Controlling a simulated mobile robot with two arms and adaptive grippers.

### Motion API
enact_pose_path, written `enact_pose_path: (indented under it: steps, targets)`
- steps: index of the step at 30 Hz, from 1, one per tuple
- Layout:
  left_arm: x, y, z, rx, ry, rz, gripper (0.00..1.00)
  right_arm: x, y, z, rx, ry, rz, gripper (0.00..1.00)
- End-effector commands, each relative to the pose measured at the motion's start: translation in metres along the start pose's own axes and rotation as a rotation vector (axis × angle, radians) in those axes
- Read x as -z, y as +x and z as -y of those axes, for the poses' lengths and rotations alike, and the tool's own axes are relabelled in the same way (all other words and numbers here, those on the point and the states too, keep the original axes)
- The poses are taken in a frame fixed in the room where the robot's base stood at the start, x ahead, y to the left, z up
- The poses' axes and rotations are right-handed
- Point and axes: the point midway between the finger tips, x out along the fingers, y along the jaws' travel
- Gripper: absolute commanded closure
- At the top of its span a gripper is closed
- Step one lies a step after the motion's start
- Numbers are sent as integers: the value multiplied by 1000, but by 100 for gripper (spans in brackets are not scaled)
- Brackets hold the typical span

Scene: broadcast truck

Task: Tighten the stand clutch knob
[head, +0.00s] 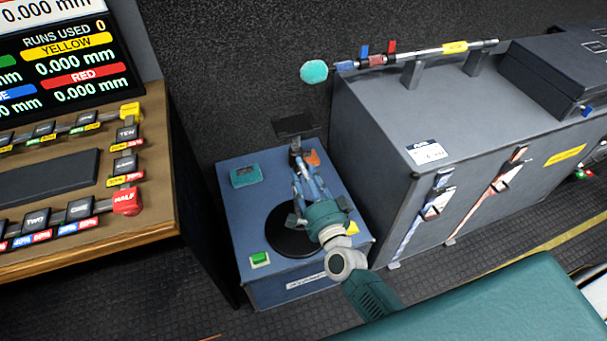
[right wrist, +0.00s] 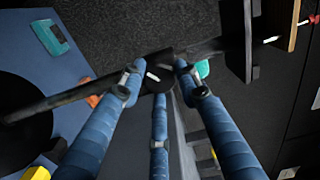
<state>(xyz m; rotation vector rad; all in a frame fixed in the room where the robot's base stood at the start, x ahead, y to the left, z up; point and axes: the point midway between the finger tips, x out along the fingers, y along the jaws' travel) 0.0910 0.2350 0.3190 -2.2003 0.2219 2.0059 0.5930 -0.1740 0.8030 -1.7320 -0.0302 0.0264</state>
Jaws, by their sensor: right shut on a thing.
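The stand has a round black base (head: 284,238) on a blue box top, and a dark plate (head: 294,125) at its upper end. Its dark pole (right wrist: 75,92) crosses the right wrist view diagonally. The clutch knob (right wrist: 152,84) is a small dark round piece with a white mark, between my fingertips at the pole. My right gripper (head: 297,158) reaches over the base to the stand, and its blue fingers hide the knob in the head view. In the right wrist view the gripper (right wrist: 157,76) is shut on the knob. My left gripper is not in view.
The blue box (head: 228,217) also carries a teal device (head: 245,176), a green button (head: 260,259), and orange and yellow pieces. A grey cabinet (head: 375,130) stands close on the right, with a rod on top. A wooden console (head: 90,256) is at left.

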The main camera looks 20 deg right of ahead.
Motion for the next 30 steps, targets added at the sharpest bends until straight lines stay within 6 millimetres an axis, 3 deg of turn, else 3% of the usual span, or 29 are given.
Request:
enact_pose_path:
  steps: [15, 30]
  targets:
    - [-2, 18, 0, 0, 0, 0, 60, 3, 1, 1, 7, 430, -6, 94]
    - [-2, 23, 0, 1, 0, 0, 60, 4, 1, 1, 7, 585, -7, 94]
